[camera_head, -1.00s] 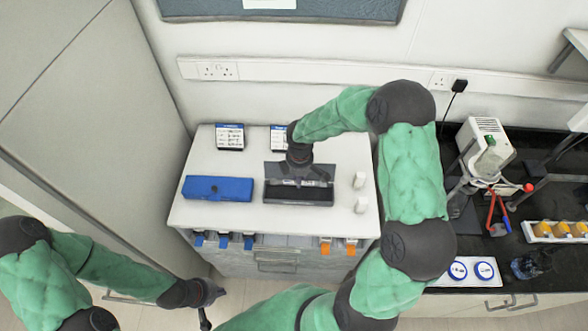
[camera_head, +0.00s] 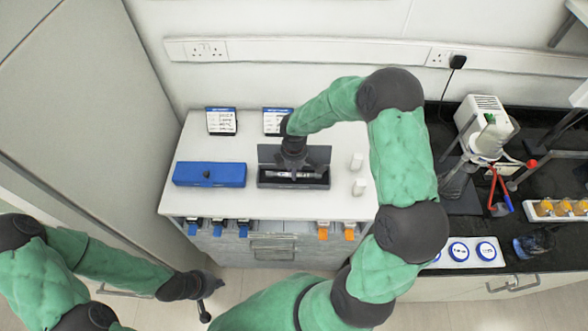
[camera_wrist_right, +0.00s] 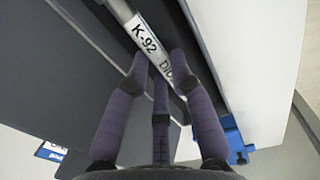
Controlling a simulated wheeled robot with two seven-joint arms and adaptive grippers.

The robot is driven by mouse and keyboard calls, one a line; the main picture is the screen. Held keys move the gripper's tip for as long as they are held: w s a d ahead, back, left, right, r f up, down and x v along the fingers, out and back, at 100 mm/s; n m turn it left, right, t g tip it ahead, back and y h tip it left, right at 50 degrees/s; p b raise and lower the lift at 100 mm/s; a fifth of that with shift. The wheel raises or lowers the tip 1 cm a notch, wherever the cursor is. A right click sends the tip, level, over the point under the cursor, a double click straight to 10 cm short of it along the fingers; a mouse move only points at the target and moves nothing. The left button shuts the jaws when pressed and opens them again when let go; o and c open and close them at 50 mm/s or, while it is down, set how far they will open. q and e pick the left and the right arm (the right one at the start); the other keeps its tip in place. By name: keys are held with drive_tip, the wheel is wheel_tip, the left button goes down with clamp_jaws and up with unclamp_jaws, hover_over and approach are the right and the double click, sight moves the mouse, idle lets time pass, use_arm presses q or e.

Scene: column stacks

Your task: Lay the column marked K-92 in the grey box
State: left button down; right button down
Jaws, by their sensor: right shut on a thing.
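The column marked K-92 (camera_wrist_right: 147,38) is a slim metal tube with a white label, read in the right wrist view. In the head view this column (camera_head: 284,174) lies level within the tray of the open grey box (camera_head: 293,185), whose lid stands up behind it. My right gripper (camera_head: 293,168) reaches down over the box from behind and is shut on the column; its fingers (camera_wrist_right: 158,66) show around the tube in the wrist view. I cannot tell whether the column touches the box floor. My left gripper (camera_head: 209,299) is low in front of the cabinet, fingers apart and empty.
A closed blue box (camera_head: 209,174) stands left of the grey box. Two small white pieces (camera_head: 357,162) stand to its right. Two label cards (camera_head: 221,121) are at the back. Blue and orange clips (camera_head: 323,231) line the cabinet front. A dark bench with lab equipment (camera_head: 482,130) is right.

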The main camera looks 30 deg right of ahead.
drive_tip(key=shift+f+b, duration=0.35)
drive_tip(key=shift+f, duration=0.15)
idle(0.7)
drive_tip(key=c, duration=1)
unclamp_jaws()
